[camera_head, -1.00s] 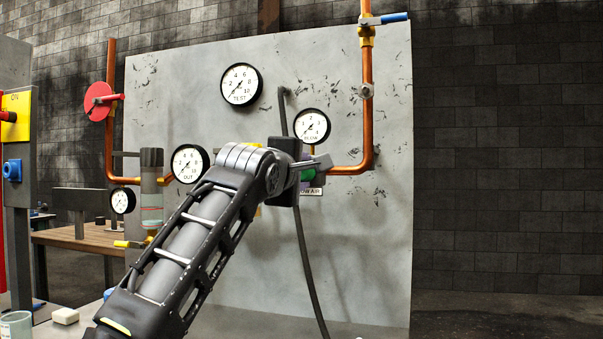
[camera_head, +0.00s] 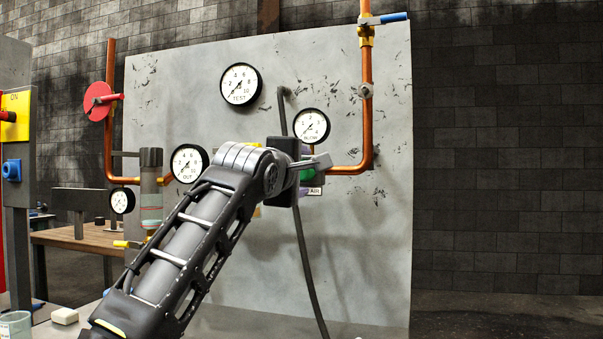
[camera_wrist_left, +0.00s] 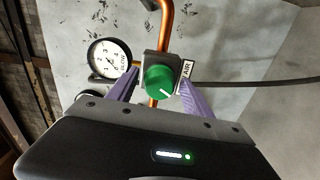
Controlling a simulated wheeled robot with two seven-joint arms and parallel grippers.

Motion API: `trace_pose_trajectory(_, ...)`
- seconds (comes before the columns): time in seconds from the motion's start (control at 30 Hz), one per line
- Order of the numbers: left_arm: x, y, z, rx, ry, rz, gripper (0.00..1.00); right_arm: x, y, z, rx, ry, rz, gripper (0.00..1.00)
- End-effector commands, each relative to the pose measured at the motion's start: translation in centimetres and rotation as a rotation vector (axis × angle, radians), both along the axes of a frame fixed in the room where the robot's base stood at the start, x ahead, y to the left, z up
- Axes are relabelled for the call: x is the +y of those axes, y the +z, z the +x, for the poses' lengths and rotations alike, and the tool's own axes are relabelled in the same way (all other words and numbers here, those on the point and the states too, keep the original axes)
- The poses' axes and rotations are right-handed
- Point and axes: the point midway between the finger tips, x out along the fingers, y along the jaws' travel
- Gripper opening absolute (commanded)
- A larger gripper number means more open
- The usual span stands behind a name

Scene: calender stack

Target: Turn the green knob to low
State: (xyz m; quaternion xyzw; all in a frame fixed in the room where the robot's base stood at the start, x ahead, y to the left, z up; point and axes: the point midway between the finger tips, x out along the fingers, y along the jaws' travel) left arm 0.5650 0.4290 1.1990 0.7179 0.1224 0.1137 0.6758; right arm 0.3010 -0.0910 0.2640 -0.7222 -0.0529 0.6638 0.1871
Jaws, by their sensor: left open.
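In the head view only a sliver of the knob (camera_head: 306,175) shows behind my left gripper (camera_head: 312,172). In the left wrist view the two purple fingers of my left gripper (camera_wrist_left: 156,92) stand apart, one on each side of the knob. The left gripper is open; I cannot tell whether a finger touches the knob. A label reading AIR (camera_wrist_left: 187,69) is beside it. My right gripper is not in view.
The blow gauge (camera_head: 311,126) is just above the knob, and the out gauge (camera_head: 189,163) and test gauge (camera_head: 241,84) are on the grey panel (camera_head: 370,250). A copper pipe (camera_head: 367,100) with a blue-handled valve (camera_head: 394,17) rises at right. A black hose (camera_head: 307,270) hangs below.

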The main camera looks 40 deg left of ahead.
Motion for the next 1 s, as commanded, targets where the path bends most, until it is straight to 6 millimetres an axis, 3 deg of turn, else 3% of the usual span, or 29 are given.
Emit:
trace_pose_trajectory(0.43,-2.2,0.0,-6.2,-0.001,-0.001,-0.001,0.59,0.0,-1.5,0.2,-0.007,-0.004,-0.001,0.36)
trace_pose_trajectory(1.0,-2.4,0.0,-6.9,0.0,0.0,-0.001,0.59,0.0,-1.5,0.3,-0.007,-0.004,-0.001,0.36)
